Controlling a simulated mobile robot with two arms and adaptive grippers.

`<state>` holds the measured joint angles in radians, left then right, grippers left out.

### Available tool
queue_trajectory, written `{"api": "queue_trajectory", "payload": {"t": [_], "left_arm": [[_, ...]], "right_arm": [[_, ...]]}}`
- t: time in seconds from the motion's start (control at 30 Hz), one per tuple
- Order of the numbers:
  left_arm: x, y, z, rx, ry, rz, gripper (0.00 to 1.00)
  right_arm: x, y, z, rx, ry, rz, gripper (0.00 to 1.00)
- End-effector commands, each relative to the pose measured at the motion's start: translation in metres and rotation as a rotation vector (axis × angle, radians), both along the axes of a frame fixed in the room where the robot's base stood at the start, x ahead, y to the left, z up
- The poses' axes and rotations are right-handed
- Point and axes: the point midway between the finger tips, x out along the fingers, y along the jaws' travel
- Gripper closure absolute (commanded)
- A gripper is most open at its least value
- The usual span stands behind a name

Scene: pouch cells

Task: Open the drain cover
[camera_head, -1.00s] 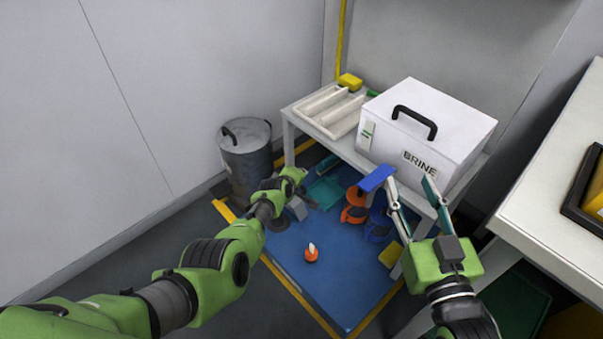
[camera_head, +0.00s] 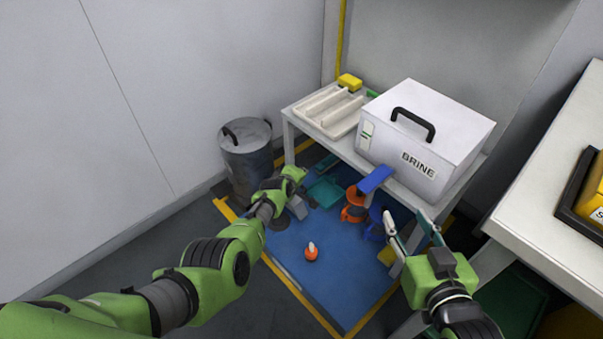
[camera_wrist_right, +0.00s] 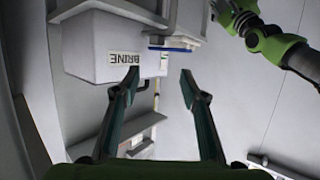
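The white BRINE box (camera_head: 425,125) with a black top handle stands on a white table. A flat blue flap (camera_head: 375,179) sticks out level from its lower front and looks like the drain cover; its hinge is not clear. In the right wrist view the box (camera_wrist_right: 100,45) appears upside down, with the blue-edged flap (camera_wrist_right: 172,43) beside it. My right gripper (camera_head: 410,224) is open and empty, below and right of the flap, apart from it. Its spread fingers also show in the wrist view (camera_wrist_right: 160,76). My left gripper (camera_head: 326,165) is small and partly hidden near the table's left leg.
A white tray (camera_head: 330,108) and a yellow block (camera_head: 349,81) are left of the box. A grey bin (camera_head: 246,155) stands by the wall. Orange and blue items lie on the blue floor mat (camera_head: 325,285). A white bench (camera_head: 550,190) bounds the right.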

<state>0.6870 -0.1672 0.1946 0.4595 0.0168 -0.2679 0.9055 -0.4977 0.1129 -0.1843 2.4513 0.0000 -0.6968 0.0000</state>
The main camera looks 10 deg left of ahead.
Motion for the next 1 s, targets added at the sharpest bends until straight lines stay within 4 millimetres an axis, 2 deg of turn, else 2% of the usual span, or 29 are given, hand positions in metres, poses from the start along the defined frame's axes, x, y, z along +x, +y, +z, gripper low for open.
{"api": "queue_trajectory", "payload": {"t": [1.0], "left_arm": [[-0.004, -0.002, 0.010, 0.000, 0.000, 0.000, 0.82]], "right_arm": [[-0.037, -0.018, -0.054, -0.069, 0.292, -0.023, 0.60]]}}
